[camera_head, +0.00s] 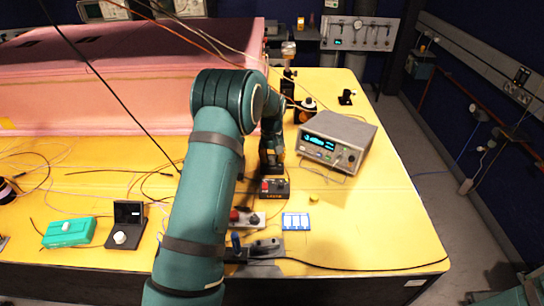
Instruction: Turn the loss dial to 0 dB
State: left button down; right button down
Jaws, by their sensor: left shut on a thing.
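My left arm, teal, rises through the middle of the view and bends down to my left gripper (271,172). The gripper points down at a small black box (277,195) with a red button and orange markings. It is shut on what seems to be the dial on top of this box. The fingers hide the dial, so its pointer and setting cannot be read. My right gripper is not in view.
A grey instrument (335,140) with a lit display stands right of the gripper. A box with red and black knobs (247,218) and a blue-white card (296,221) lie in front. A pink foam enclosure (130,75) stands behind left.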

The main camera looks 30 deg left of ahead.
aim_at(272, 158)
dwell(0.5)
pick_arm(q)
jog(key=c, duration=0.7)
grip_release()
notch_tip(272, 158, up, 12)
